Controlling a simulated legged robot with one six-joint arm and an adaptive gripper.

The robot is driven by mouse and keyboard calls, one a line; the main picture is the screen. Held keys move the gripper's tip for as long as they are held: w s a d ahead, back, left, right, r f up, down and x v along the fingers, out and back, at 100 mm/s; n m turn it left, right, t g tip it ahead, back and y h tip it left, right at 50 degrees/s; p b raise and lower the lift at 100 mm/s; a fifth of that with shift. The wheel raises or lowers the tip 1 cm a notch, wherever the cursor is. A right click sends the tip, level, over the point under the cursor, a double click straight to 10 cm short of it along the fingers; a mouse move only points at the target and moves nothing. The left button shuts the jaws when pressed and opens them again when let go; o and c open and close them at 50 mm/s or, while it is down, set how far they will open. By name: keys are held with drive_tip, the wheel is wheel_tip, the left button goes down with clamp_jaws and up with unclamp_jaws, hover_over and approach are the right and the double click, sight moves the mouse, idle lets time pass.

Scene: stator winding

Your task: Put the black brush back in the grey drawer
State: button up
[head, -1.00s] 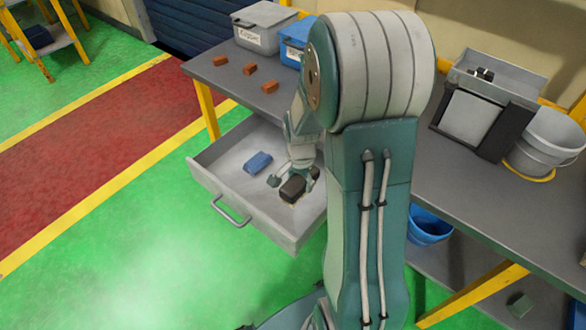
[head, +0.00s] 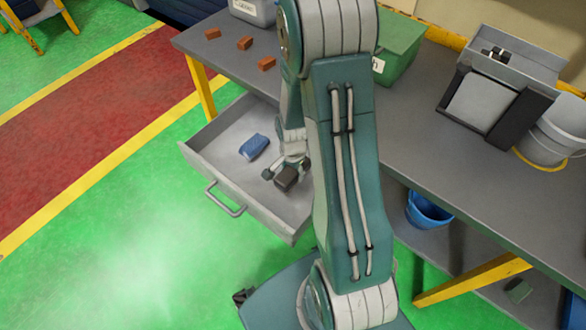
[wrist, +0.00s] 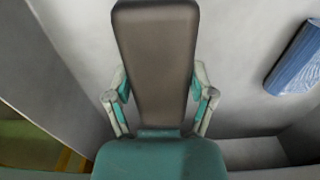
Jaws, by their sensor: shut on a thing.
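The grey drawer (head: 196,158) stands pulled out under the workbench, with its handle at the front. My gripper (head: 288,170) is over the drawer's right part, low between its walls. It is shut on the black brush (head: 287,178), whose dark block shows at the fingertips. In the wrist view the brush (wrist: 155,60) is a long dark block between both fingers of my gripper (wrist: 158,105). The drawer floor (wrist: 235,70) lies behind it. I cannot tell whether the brush touches the floor.
A blue brush-like block (head: 254,146) lies in the drawer, left of my gripper; it also shows in the wrist view (wrist: 298,58). Several orange blocks (head: 245,43) lie on the bench (head: 410,120). A green box (head: 400,50) and a grey bucket (head: 550,135) stand farther right.

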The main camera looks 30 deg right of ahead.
drive_tip(key=shift+a+f, duration=0.1)
drive_tip(key=shift+a, duration=0.05)
drive_tip(key=o, duration=1)
drive_tip(key=shift+a, duration=0.1)
drive_tip(key=shift+o, duration=0.2)
drive_tip(key=shift+d, duration=0.25)
wheel_tip(320, 180, up, 12)
wheel_tip(320, 180, up, 13)
drive_tip(key=n+t, duration=0.3)
drive_tip(key=n, duration=0.4)
hover_over(292, 169)
drive_tip(key=s+a, duration=0.4)
drive_tip(key=a, duration=0.2)
drive_tip(key=s+a+r+n+t, duration=0.2)
drive_tip(key=s+a+r+n, duration=0.3)
drive_tip(key=s+r+n, duration=0.2)
drive_tip(key=shift+s+r+t, duration=0.3)
drive_tip(key=shift+s+r, duration=0.2)
drive_tip(key=shift+s, duration=0.35)
drive_tip(key=shift+d, duration=0.1)
